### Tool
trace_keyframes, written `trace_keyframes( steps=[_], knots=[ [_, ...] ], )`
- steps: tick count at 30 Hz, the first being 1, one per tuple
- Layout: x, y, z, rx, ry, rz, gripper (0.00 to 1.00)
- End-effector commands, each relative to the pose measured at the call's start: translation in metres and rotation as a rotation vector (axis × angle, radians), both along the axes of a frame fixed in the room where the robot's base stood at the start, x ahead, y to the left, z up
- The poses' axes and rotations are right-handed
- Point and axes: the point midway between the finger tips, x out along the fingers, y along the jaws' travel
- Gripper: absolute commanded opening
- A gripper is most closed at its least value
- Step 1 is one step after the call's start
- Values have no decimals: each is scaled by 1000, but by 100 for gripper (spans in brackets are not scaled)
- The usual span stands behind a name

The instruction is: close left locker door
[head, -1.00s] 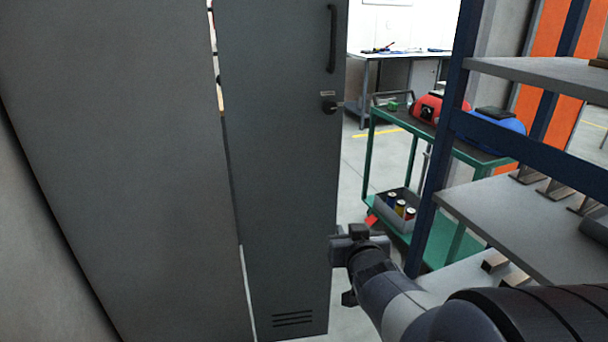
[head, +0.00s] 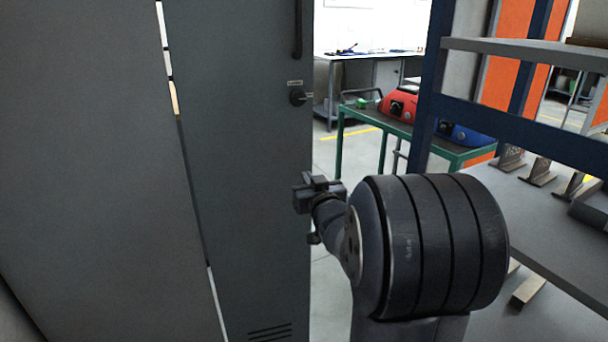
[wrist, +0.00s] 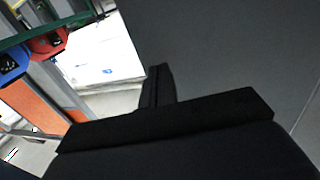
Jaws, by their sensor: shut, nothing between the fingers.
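The grey locker door (head: 245,150) stands swung open in the head view, with a dark vertical handle (head: 298,28) and a lock with a key (head: 298,97) near its free right edge. A narrow gap of light runs down its left side. My gripper (head: 303,193) is at that right edge, below the lock, and overlaps the edge in the picture. I cannot tell whether it touches the door. In the wrist view my gripper (wrist: 157,75) is shut and empty, with a plain grey surface, likely the door (wrist: 230,50), filling the right.
A large grey locker panel (head: 80,150) fills the left. Close on the right is a blue-framed shelf rack (head: 440,90) with metal parts. Behind it stand a green cart (head: 365,118) with a red case (head: 398,103), and a workbench (head: 375,55).

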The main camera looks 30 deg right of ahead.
Motion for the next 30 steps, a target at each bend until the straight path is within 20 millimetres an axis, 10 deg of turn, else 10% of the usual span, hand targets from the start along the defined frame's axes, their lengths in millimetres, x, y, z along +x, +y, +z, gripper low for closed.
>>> trace_keyframes(
  steps=[9,30],
  knots=[
    [36,-6,0,1,0,0,0],
    [49,-8,3,0,2,30,0]
  ],
)
